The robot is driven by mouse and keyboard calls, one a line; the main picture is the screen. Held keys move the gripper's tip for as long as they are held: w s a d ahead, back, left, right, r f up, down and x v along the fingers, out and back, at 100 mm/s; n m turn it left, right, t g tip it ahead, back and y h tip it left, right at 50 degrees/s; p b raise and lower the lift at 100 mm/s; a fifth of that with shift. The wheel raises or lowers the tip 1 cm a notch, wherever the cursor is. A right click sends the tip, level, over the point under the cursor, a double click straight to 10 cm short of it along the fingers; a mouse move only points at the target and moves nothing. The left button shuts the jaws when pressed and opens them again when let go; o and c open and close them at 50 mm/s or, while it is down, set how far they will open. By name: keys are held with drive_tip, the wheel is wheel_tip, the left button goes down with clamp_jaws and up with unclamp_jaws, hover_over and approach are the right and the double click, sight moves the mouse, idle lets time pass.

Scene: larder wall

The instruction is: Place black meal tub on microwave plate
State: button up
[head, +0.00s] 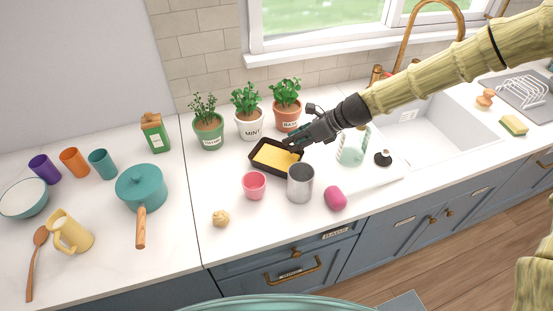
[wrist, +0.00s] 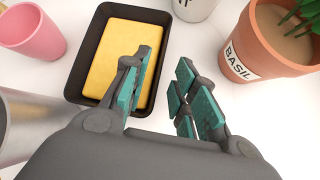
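The black meal tub (head: 259,167) is a shallow dark tray with a flat yellow filling (head: 275,156). It rests on the white counter in front of the potted herbs. In the wrist view the tub (wrist: 84,60) is at top left. My gripper (head: 291,141) is at the tub's right back side. In the wrist view my gripper (wrist: 164,65) is open and empty; its left finger overlaps the tub's right edge and filling, and its right finger is outside over the counter. I cannot tell whether it touches the tub. No microwave or microwave plate is in view.
A basil pot (head: 286,110) and a mint pot (head: 249,123) stand behind the tub. A pink cup (head: 254,186) and a metal canister (head: 300,184) stand in front. A glass jar (head: 352,148) is to the right.

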sight(276, 159)
drive_tip(key=shift+p+x, duration=0.6)
drive_tip(key=shift+x, duration=1.25)
clamp_jaws()
